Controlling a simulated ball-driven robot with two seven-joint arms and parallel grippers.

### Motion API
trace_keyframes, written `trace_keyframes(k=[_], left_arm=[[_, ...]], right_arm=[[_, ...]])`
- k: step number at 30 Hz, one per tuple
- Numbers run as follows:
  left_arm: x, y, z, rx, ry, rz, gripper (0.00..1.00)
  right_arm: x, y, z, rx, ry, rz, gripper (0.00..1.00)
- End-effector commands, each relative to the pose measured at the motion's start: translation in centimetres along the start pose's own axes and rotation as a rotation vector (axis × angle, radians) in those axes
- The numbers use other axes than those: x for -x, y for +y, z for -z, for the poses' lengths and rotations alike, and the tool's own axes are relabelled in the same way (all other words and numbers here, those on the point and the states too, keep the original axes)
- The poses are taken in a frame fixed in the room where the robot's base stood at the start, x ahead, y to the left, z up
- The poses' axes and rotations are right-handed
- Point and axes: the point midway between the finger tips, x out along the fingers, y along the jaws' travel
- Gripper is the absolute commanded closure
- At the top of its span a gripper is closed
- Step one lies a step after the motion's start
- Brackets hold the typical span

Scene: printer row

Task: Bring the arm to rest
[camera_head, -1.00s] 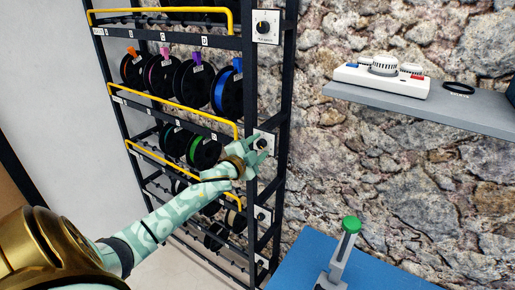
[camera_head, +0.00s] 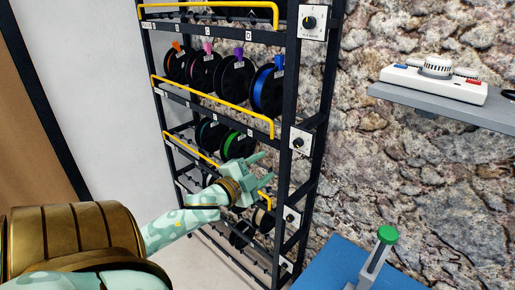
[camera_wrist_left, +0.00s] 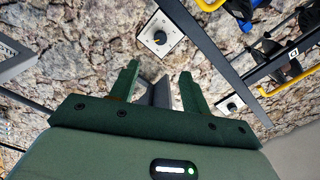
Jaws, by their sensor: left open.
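My left arm comes in from the left in the head view, with its left gripper (camera_head: 264,170) in front of the black spool rack (camera_head: 285,128). The gripper is open and empty, and its fingers point right, below a white dial plate (camera_head: 300,140) on the rack's post. The left wrist view shows the same gripper (camera_wrist_left: 156,85) with its two green fingers apart and nothing between them. Beyond the fingers there are a stone wall and a dial plate (camera_wrist_left: 159,36). My right gripper is in neither view.
Several spools, one of them blue (camera_head: 267,90), hang on the rack behind yellow bars (camera_head: 215,98). A grey shelf (camera_head: 450,108) at the right holds a white device with dials (camera_head: 436,82). A blue surface (camera_head: 335,265) with a green-knobbed lever (camera_head: 387,235) is at the lower right.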

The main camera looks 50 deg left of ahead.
Motion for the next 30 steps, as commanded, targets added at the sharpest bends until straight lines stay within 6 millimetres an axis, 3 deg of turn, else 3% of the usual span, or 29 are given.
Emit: trace_keyframes(k=[6, 24, 28, 30], left_arm=[[1.6, 0.0, 0.0, 0.0, 0.0, 0.0, 0.53], [1.6, 0.0, -0.1, 0.016, 0.001, -0.001, 0.53], [1.4, 2.0, -3.5, 0.043, -0.068, -0.041, 0.53], [1.8, 4.7, -6.8, 0.073, -0.14, -0.087, 0.53]], right_arm=[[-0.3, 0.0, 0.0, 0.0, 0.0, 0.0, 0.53], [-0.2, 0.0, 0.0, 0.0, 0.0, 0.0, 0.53], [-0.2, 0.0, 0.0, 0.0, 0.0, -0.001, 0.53], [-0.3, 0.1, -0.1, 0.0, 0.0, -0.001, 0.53]])
